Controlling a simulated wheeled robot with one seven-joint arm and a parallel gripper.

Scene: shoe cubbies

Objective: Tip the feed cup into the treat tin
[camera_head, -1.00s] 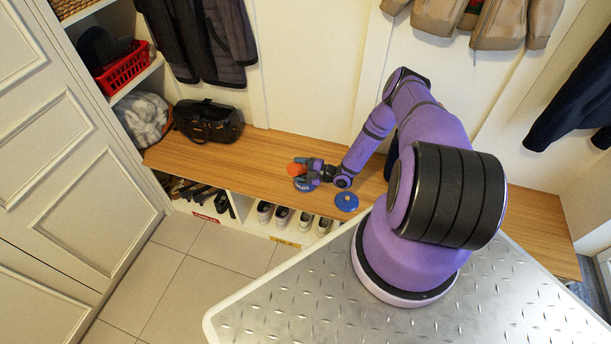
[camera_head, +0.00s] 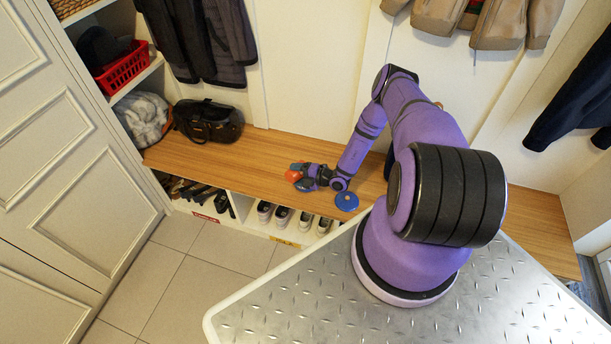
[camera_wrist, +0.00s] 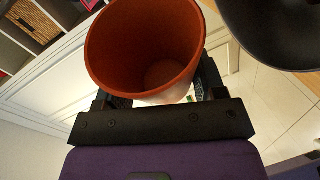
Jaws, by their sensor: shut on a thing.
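My gripper (camera_wrist: 158,98) is shut on the orange feed cup (camera_wrist: 120,55), with the fingers at its sides. In the wrist view I look into the cup's open mouth; its inside looks empty.
The wooden bench (camera_head: 215,157) has clear room to the left, up to a black bag (camera_head: 208,122). Shoes (camera_head: 283,215) stand in the cubbies below. Jackets (camera_head: 205,40) hang above. A dark round shape (camera_wrist: 275,30) at the wrist view's upper right is unclear.

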